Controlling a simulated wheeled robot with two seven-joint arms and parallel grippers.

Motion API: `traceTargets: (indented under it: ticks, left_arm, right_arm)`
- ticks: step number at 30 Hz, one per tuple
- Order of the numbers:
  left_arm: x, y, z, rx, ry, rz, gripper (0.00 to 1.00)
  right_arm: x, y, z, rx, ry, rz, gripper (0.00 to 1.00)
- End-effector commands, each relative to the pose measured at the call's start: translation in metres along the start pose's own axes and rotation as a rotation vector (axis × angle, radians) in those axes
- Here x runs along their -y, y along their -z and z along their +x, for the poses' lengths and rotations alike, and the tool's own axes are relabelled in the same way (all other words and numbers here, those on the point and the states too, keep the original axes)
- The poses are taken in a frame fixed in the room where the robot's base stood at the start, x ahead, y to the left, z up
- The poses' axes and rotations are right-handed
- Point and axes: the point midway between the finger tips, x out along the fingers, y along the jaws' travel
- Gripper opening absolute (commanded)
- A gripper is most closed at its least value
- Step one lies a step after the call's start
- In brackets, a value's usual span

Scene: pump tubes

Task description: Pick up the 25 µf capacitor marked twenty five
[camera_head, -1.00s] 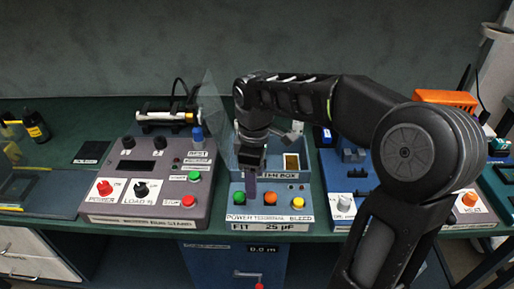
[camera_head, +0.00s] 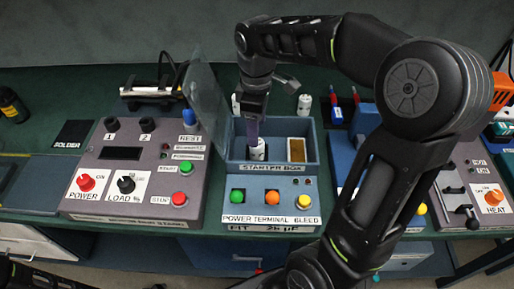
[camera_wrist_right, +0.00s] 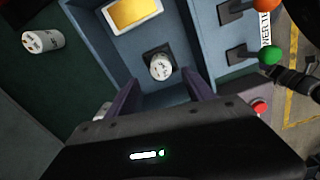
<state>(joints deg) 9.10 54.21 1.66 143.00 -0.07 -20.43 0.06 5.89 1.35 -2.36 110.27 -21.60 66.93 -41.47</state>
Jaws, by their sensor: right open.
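A small white cylindrical capacitor (camera_head: 257,150) stands in the left compartment of the blue starter box (camera_head: 313,150). In the right wrist view the same capacitor (camera_wrist_right: 160,67) sits in a dark square recess, its label too small to read. My right gripper (camera_head: 252,128) reaches down over it with purple fingers. In the wrist view the right gripper (camera_wrist_right: 161,80) is open, its fingers apart on either side of the capacitor, with no clear contact. Other white capacitors stand behind the box, one at right (camera_head: 304,104) and one partly hidden (camera_head: 236,104). My left gripper is not visible.
The box's front panel (camera_head: 270,195) has green, orange and yellow buttons and a "FIT 25 µF" label. A grey load console (camera_head: 140,185) and clear panel stand left, a blue unit (camera_head: 345,160) right.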

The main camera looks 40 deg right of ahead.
Motion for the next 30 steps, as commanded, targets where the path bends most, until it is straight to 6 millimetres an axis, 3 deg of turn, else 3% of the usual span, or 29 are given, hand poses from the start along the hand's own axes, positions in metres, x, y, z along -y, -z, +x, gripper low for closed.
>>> traceTargets:
  ticks: [5,16,24,30]
  left_arm:
    - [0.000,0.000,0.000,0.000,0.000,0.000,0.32]
    - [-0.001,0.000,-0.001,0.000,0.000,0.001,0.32]
    - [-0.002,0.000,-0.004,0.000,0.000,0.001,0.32]
    - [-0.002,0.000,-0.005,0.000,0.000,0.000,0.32]
  right_arm:
    - [0.000,0.000,0.017,0.000,0.001,0.001,0.61]
    - [0.001,0.000,0.022,0.001,0.002,0.000,0.61]
    - [0.002,0.000,0.059,0.003,0.003,-0.001,0.61]
    - [0.002,0.000,0.071,0.000,0.001,-0.001,0.61]
